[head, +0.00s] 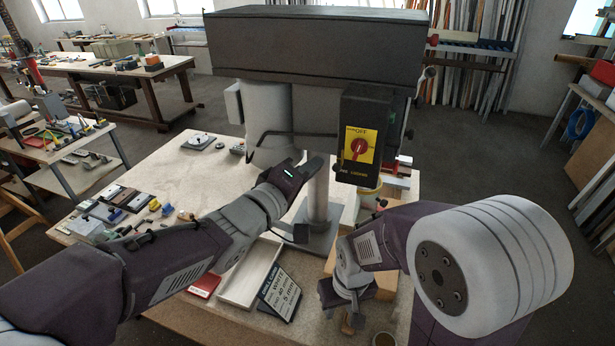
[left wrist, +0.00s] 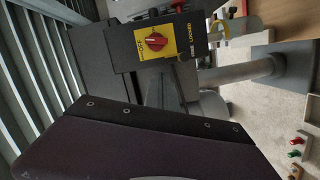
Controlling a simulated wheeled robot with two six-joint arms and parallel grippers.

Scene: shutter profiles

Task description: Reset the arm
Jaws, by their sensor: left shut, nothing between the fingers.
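My left gripper (head: 314,167) is shut and empty. It is in front of the machine's grey column, a little left of and below the black switch box (head: 362,112). The knob also shows in the left wrist view (left wrist: 140,44), rotated, beyond a dark bolted part of mine. My right gripper (head: 348,298) hangs low at the table's front, by a wooden block (head: 385,285). Its fingers are too unclear to tell open from shut.
The machine's big dark housing (head: 315,45) overhangs the table (head: 165,165). A white tray (head: 250,272) and a black sign (head: 280,293) sit at the front. Small tools and parts lie at the table's left. Some bare tabletop lies at the back left.

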